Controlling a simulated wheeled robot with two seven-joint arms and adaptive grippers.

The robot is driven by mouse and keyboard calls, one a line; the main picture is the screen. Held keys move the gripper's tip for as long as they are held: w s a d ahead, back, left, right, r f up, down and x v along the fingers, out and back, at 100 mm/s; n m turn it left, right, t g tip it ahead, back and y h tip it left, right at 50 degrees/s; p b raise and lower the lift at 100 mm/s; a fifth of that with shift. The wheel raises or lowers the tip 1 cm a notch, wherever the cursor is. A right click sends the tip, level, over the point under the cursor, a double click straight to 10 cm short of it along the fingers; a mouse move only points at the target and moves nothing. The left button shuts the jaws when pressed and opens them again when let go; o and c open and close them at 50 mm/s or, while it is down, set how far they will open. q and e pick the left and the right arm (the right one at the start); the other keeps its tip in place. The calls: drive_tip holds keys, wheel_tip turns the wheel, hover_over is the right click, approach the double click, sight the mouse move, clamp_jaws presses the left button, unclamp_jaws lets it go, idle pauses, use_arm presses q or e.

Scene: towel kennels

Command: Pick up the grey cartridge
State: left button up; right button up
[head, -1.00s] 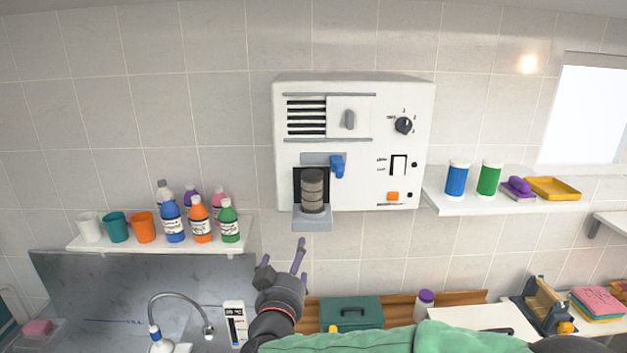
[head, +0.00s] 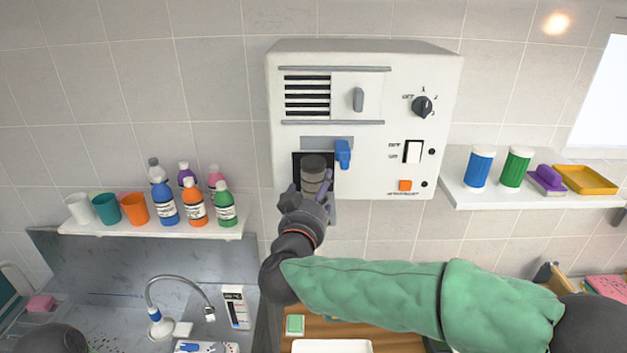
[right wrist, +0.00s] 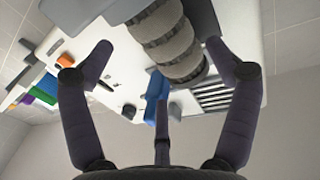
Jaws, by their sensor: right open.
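The grey cartridge (head: 313,166) is a ribbed dark-grey cylinder standing upright in the dark recess of the white wall unit (head: 368,165). My right gripper (head: 311,187) is open in front of it and hides its lower part in the head view. In the right wrist view the cartridge (right wrist: 170,42) lies ahead, between the spread fingers of the gripper (right wrist: 160,60). The right finger overlaps its edge there, and I cannot tell whether they touch.
A blue lever (head: 343,153) sits just right of the recess. A shelf with cups and bottles (head: 195,208) is at the left. Another shelf (head: 470,190) holds blue and green canisters at the right. A sink tap (head: 180,285) stands below left.

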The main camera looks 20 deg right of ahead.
sight(316, 185)
drive_tip(key=shift+p+x, duration=0.65)
drive_tip(key=shift+x, duration=2.1)
drive_tip(key=shift+a+r, duration=0.1)
drive_tip(key=shift+a, duration=0.05)
drive_tip(key=shift+s, duration=0.1)
drive_tip(key=c, duration=1)
